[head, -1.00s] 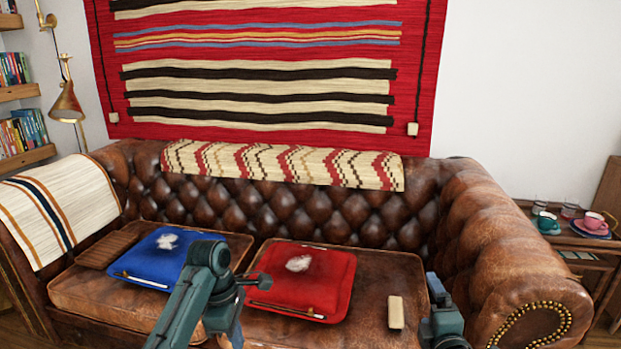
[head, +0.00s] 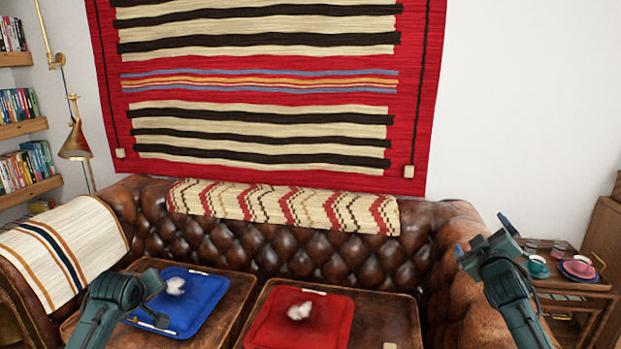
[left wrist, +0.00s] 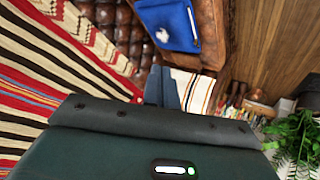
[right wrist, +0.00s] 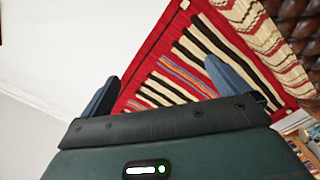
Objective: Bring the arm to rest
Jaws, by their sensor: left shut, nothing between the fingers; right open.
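My right gripper (head: 483,237) is raised at the right of the head view, in front of the sofa's right arm. Its fingers are spread with nothing between them, and its right wrist view (right wrist: 163,82) looks past them to the wall hanging. My left gripper (head: 157,318) is at the lower left of the head view, in front of the blue cushion (head: 208,298). Its fingers are together and empty in the left wrist view (left wrist: 162,86). Neither gripper visibly holds anything.
A brown leather sofa (head: 290,245) carries the blue cushion and a red cushion (head: 330,325), each with white fluff on top. A side table (head: 570,286) with cups, including a pink cup (head: 583,262), stands close to my right gripper. A lamp (head: 75,140) stands at the left.

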